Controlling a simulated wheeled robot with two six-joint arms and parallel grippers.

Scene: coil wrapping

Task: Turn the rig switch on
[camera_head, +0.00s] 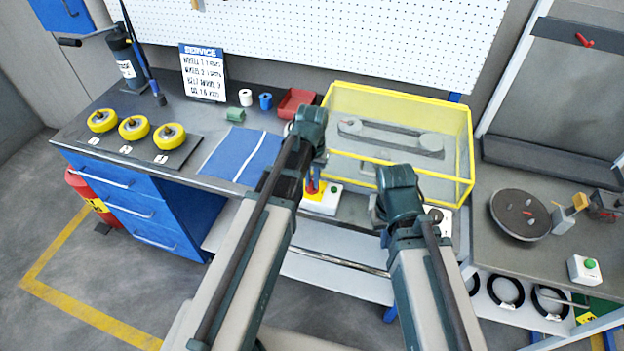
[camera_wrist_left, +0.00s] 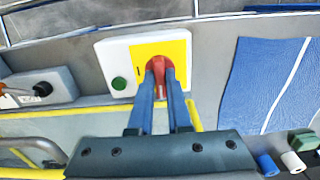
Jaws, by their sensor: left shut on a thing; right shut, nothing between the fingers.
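A white switch box (camera_head: 322,203) with a yellow plate stands at the bench's front edge, in front of the yellow-framed rig (camera_head: 471,150). In the left wrist view the box (camera_wrist_left: 116,53) carries a red knob (camera_wrist_left: 158,66) on the yellow plate and a green button (camera_wrist_left: 119,83). My left gripper (camera_head: 314,186) is shut on the red knob; its blue fingers (camera_wrist_left: 160,78) lie on both sides of it. My right gripper (camera_head: 378,212) is shut and empty, left of a second box with a black knob (camera_head: 436,215); its fingertips are mostly hidden.
The rig's clear enclosure holds a belt on two pulleys (camera_head: 390,136). A blue mat (camera_head: 240,155) and yellow rollers (camera_head: 133,128) lie to the left. A round dark plate (camera_head: 520,214) and a green-button box (camera_head: 585,270) are on the right bench.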

